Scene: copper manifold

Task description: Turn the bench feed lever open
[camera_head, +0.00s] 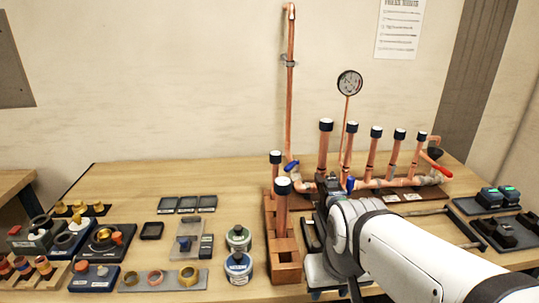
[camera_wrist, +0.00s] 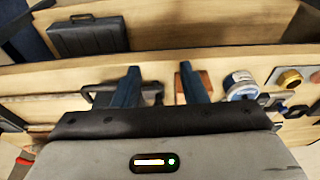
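Several levers show on the copper manifold (camera_head: 380,183) in the head view. A blue lever (camera_head: 291,166) sits at the foot of the tall left pipe, and another blue lever (camera_head: 350,185) sits on the manifold just beyond my arm. A red lever (camera_head: 438,169) is at the manifold's right end. I cannot tell which is the bench feed lever. My gripper (camera_wrist: 158,72) shows in the wrist view with its two dark blue fingers apart and nothing between them. My arm hides part of the manifold's front in the head view, and the fingertips are unclear there.
A wooden block rack (camera_head: 286,264) stands left of my arm, with two tins (camera_head: 238,254) beside it. Trays with fittings fill the bench's left side. Black trays (camera_head: 500,216) lie at the right. Upright capped pipes and a gauge (camera_head: 349,83) rise at the back.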

